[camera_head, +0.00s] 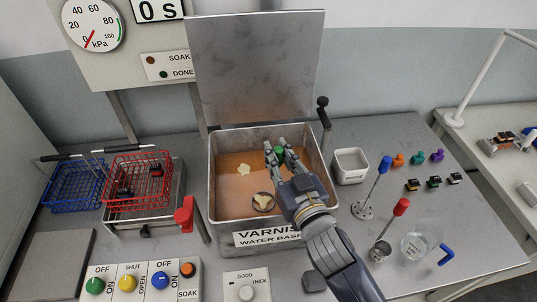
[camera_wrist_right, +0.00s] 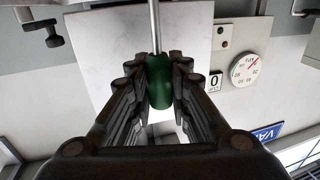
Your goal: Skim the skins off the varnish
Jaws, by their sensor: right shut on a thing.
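The varnish tank (camera_head: 213,185) is an open metal box with orange-brown varnish (camera_head: 232,200) inside and its lid (camera_head: 257,70) standing up at the back. A pale skin (camera_head: 244,169) lies on the varnish left of centre. A dark-rimmed round piece (camera_head: 263,202) with something pale inside is at the tank's front; I cannot tell whether it is the head of the held tool. My right gripper (camera_head: 279,155) is over the tank, shut on a green handle (camera_head: 280,153). The right wrist view shows the green handle (camera_wrist_right: 159,82) between the fingers, with a metal rod (camera_wrist_right: 155,25) coming from it. My left gripper is out of view.
A white square container (camera_head: 350,166) stands right of the tank. Blue-handled (camera_head: 385,164) and red-handled (camera_head: 401,207) tools and a clear beaker (camera_head: 417,243) are further right. Red (camera_head: 140,178) and blue (camera_head: 73,186) baskets are left. A button panel (camera_head: 140,281) lies in front.

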